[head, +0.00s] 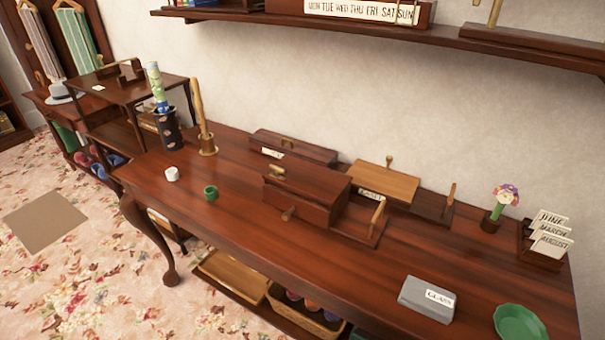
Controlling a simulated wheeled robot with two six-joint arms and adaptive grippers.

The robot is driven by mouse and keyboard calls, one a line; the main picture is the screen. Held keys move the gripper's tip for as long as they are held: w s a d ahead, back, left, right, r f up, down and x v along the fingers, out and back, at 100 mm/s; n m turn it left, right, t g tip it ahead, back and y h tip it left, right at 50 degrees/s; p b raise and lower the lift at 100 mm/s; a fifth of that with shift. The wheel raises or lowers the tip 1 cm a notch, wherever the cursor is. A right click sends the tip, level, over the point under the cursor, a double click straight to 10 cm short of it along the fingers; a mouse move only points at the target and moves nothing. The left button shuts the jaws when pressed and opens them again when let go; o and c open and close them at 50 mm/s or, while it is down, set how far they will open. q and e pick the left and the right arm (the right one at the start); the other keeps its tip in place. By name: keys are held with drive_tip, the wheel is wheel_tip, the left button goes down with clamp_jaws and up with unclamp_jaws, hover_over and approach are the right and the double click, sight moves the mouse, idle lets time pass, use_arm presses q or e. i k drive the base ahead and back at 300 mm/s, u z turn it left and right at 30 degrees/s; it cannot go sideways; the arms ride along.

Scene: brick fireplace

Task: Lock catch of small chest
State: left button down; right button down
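A small dark wooden chest (300,192) stands on the long table (240,226), near the middle of the view. A light wooden piece (277,170), possibly its catch, sits at the top left of it. A round knob (288,214) sticks out low on its front. Whether the catch is locked or unlocked is too small to tell. A longer, lower dark box (293,148) with a small label lies behind it. Neither of my grippers is in view.
A white cup (172,174) and a green cup (211,193) stand left of the chest. A tray with an upright peg (375,215) is beside it on the right. A grey labelled box (427,299) and green plate (519,323) lie farther right. The table's front middle is clear.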

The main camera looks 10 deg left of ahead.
sight(278, 170)
drive_tip(key=z, duration=3.55)
drive_tip(key=k, duration=1.55)
drive_tip(key=u, duration=1.45)
